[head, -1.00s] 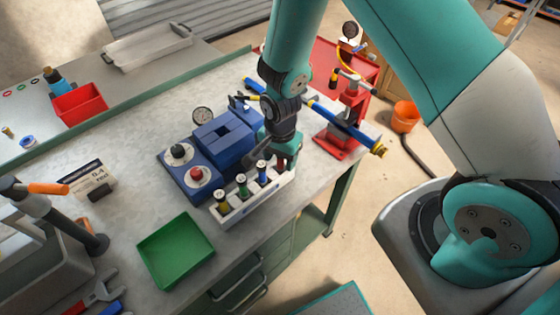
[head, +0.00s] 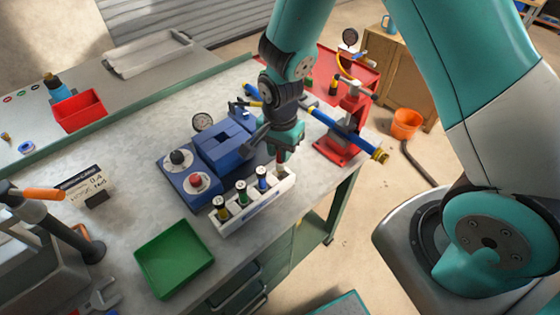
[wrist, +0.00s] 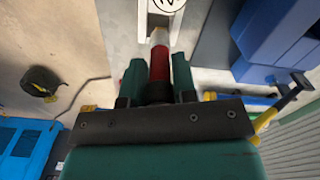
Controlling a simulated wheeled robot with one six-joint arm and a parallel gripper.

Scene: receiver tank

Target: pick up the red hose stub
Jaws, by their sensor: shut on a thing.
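The red hose stub (wrist: 159,62) is between the fingers of my gripper (wrist: 158,82) in the wrist view, with its pale end pointing away from the palm. My gripper is shut on it. In the head view my gripper (head: 285,152) is just above the right end of the white rack (head: 245,217). The stub is mostly hidden by the fingers there, and I cannot tell whether its lower end is clear of the rack. Stubs with yellow (head: 222,211), green (head: 242,193) and blue (head: 262,180) bands stand upright in the rack.
A blue block fixture (head: 222,146) with black and red knobs stands close left of my gripper. A green tray (head: 174,258) lies at the front. The bench edge runs just right of the rack.

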